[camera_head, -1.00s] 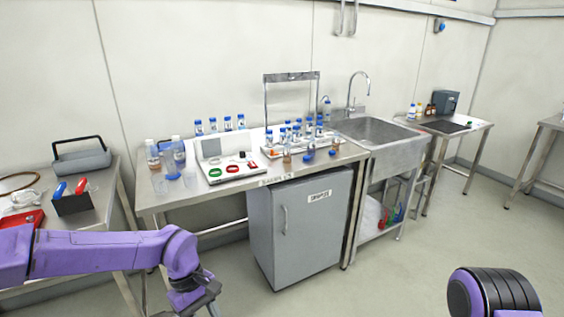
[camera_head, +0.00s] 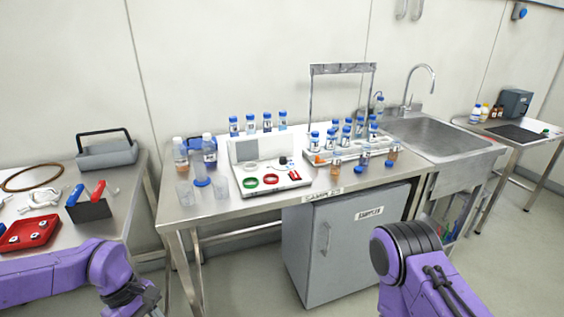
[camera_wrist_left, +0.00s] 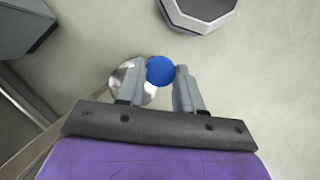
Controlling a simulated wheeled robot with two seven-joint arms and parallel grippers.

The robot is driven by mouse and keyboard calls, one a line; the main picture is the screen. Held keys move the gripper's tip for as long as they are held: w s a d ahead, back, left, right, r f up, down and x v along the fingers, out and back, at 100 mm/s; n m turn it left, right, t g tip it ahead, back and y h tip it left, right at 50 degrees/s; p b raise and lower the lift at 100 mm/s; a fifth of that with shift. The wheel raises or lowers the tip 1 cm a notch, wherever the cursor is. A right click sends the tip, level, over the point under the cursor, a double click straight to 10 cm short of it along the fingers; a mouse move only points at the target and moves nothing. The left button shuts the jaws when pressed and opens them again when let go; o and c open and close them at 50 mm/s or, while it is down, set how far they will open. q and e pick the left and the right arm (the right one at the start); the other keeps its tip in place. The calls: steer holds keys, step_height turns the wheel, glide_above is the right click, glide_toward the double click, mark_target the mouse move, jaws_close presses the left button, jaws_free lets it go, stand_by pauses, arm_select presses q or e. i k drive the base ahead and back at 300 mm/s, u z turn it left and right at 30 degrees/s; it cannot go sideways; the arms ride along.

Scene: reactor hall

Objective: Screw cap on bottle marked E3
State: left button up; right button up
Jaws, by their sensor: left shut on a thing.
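My left gripper (camera_head: 148,302) is low at the bottom edge of the head view, in front of the benches. In the left wrist view, its fingers (camera_wrist_left: 158,88) are closed on a round blue cap (camera_wrist_left: 160,70), held over the floor. On the sample bench, an open bottle with amber liquid (camera_head: 336,170) stands at the front of the rack area, and a similar open one (camera_head: 393,152) stands to its right. Blue caps (camera_head: 363,162) lie between them. The bottle labels are too small to read, so I cannot tell which is E3. My right gripper is out of view.
The bench (camera_head: 225,209) also carries a white rack (camera_head: 322,181) of blue-capped bottles, a white device with green and red rings (camera_head: 269,180), and clear cups (camera_head: 185,192). A grey cabinet (camera_head: 325,262) stands below. A sink (camera_head: 432,134) is at right, a tool bench at left.

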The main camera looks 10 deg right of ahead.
mark_target(337, 157)
steer(key=z, duration=0.3)
steer(key=i, duration=0.85)
steer(key=z, duration=0.65)
